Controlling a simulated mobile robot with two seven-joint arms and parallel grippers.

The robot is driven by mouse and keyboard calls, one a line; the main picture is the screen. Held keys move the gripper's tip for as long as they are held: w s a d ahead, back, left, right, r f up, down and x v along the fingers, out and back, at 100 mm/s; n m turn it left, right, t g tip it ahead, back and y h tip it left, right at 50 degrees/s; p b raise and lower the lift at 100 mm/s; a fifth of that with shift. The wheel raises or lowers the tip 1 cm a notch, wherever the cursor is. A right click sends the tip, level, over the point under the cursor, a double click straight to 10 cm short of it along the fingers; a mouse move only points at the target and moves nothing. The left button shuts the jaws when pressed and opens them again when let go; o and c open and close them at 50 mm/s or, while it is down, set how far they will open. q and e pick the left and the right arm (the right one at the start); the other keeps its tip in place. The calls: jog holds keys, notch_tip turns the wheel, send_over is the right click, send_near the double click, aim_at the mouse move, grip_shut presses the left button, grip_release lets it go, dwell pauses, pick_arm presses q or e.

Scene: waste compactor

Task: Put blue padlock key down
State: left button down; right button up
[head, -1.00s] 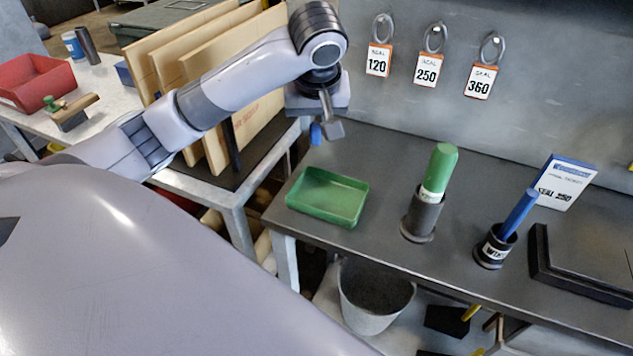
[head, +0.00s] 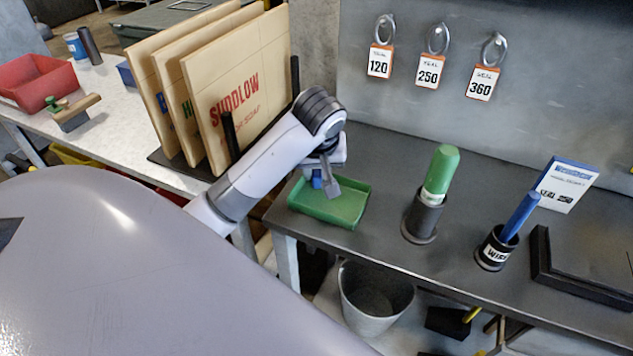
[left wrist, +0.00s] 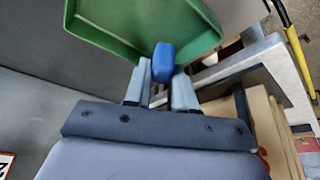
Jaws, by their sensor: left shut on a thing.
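My left gripper (head: 326,182) is over the left part of the green tray (head: 351,215) on the dark bench. It is shut on the blue padlock key, whose blue head (head: 316,178) shows beside the fingers. In the left wrist view the blue head (left wrist: 163,63) sits between the two fingertips (left wrist: 161,78), in front of the green tray (left wrist: 125,20). The rest of the key is hidden. I cannot tell whether the key touches the tray. The visible part of the tray looks empty. My right gripper is not in view.
A green-handled stamp (head: 441,172) and a blue-handled one (head: 519,215) stand in dark holders right of the tray. Seal tags (head: 380,62) hang on the wall behind. A bucket (head: 375,298) is below the bench edge.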

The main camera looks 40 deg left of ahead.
aim_at(317, 184)
pick_arm(q)
jog(key=shift+f, duration=2)
jog(key=shift+f, duration=0.15)
jog(key=c, duration=1.2)
grip_release()
